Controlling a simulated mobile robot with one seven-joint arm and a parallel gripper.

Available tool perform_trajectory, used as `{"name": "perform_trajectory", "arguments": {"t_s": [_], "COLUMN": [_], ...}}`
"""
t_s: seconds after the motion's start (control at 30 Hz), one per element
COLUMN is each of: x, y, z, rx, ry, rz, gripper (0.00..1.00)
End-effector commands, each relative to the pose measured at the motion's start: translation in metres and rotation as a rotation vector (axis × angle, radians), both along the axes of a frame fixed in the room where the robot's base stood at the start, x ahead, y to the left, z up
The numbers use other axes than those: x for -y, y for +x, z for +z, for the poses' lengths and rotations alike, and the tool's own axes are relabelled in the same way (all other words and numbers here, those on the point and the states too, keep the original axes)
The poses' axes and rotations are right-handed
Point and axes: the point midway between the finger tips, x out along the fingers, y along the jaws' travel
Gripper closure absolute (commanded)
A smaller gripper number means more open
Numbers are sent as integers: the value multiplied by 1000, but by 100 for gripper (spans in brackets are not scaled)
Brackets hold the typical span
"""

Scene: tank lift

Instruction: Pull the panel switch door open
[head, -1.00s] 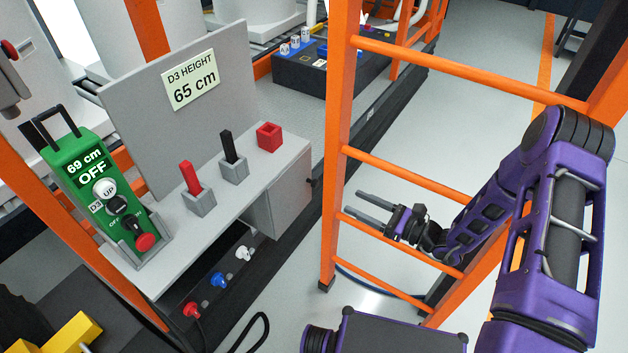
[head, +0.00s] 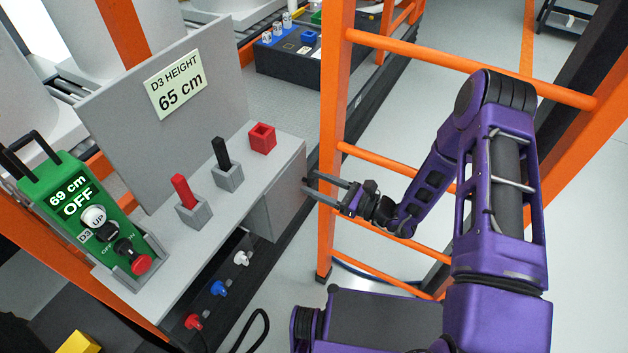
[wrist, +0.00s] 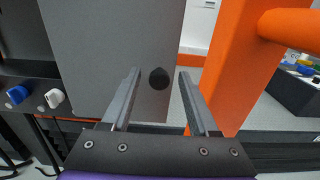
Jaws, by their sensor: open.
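The panel switch door is the grey panel (wrist: 105,60) that fills the upper left of the wrist view, with a round black knob (wrist: 159,78) near its right edge. In the head view the door (head: 283,200) is the grey side face under the shelf, and it looks closed. My gripper (wrist: 159,75) is open, with its two fingers on either side of the knob in the picture. I cannot tell how far the fingertips reach past the knob. In the head view my gripper (head: 308,187) is at the door's right edge, where the knob is partly hidden.
An orange ladder-like frame (head: 335,120) stands right beside my gripper, and my arm reaches through it. The shelf (head: 150,265) carries a green control box (head: 75,190), a red lever (head: 183,190) and a black lever (head: 222,152). Blue and white plugs (wrist: 17,94) sit left of the door.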

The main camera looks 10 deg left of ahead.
Motion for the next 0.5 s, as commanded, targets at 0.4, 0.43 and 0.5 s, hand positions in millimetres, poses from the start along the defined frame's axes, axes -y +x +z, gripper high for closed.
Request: {"name": "perform_trajectory", "arguments": {"t_s": [0.4, 0.43, 0.5], "x": [0, 0, 0], "y": [0, 0, 0], "z": [0, 0, 0], "rx": [0, 0, 0], "ry": [0, 0, 0], "rz": [1, 1, 1], "gripper": [72, 78, 90]}}
